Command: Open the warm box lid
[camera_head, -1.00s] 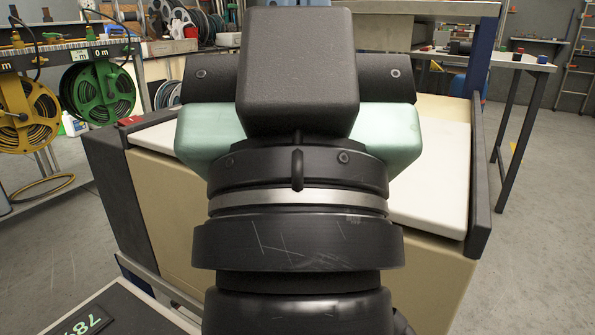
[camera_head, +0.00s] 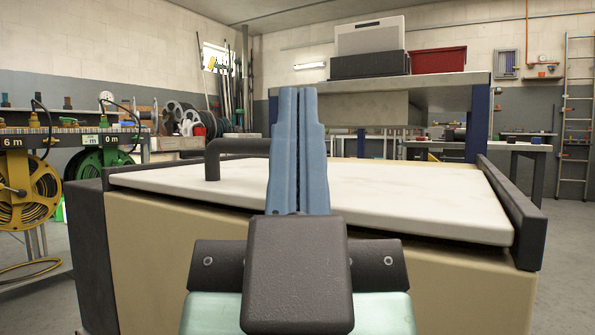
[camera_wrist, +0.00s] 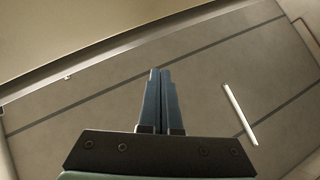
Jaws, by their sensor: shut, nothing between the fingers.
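The warm box (camera_head: 300,265) is a beige box with dark side panels, in front of me in the head view. Its white lid (camera_head: 400,195) lies on top, close to flat, with a thin dark seam under its front edge. A dark bent handle bar (camera_head: 232,146) rises from the lid on the left and passes behind my fingers. My gripper (camera_head: 298,92) is shut and empty, its blue fingers pointing up in front of the lid. The shut fingers also show in the wrist view (camera_wrist: 160,75), with no lid or handle recognizable there.
A dark side rail (camera_head: 515,210) stands along the box's right edge. A bench (camera_head: 440,85) with a grey case (camera_head: 370,35) and a red bin (camera_head: 438,62) is behind. Yellow (camera_head: 30,193) and green (camera_head: 95,160) hose reels stand at left. Floor is open at right.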

